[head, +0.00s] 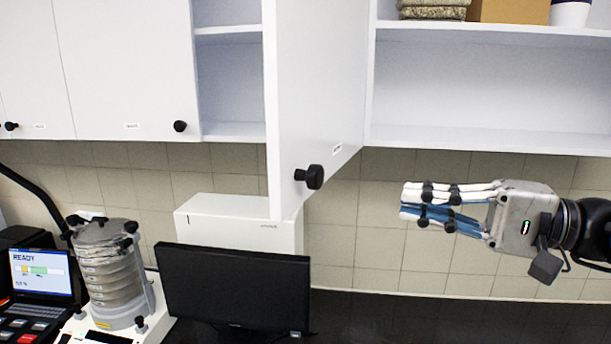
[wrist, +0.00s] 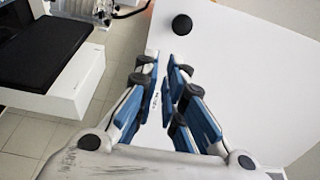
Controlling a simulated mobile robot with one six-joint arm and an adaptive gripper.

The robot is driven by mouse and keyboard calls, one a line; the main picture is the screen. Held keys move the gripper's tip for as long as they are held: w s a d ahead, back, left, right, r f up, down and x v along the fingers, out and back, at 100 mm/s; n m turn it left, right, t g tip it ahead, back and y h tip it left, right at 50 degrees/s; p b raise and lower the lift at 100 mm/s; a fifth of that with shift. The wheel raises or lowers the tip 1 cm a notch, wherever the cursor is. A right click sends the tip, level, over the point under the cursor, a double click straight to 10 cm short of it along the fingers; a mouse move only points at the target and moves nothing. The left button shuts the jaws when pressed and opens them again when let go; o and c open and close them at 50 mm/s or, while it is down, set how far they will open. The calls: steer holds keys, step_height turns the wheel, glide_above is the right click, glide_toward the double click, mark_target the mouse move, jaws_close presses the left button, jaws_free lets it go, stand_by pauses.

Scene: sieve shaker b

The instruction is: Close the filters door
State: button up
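A white cabinet door (head: 300,70) stands swung open in the head view, projecting from the wall cabinet. It has a black round knob (head: 315,177) near its lower edge and a small label (head: 337,149) too small to read. The wrist view shows the door (wrist: 235,75) as a broad white panel with its black knob (wrist: 182,25) ahead of the fingertips. My gripper (head: 403,201) is to the right of the door, its fingers pointing left, apart from the knob. In the wrist view my gripper (wrist: 159,62) is open and empty, with a narrow gap between fingertips.
Closed cabinet doors (head: 125,65) are at left. Below stand a monitor (head: 235,285), a white unit (head: 240,225) and a sieve stack (head: 112,275). The wall around my gripper is clear.

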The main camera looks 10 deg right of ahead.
steer(key=p+x, duration=0.2)
steer(key=x, duration=1)
steer(key=shift+a, duration=0.45)
jaws_close()
steer(key=shift+w+a+f, duration=0.1)
steer(key=shift+w+a, duration=0.25)
steer(key=shift+a, duration=0.15)
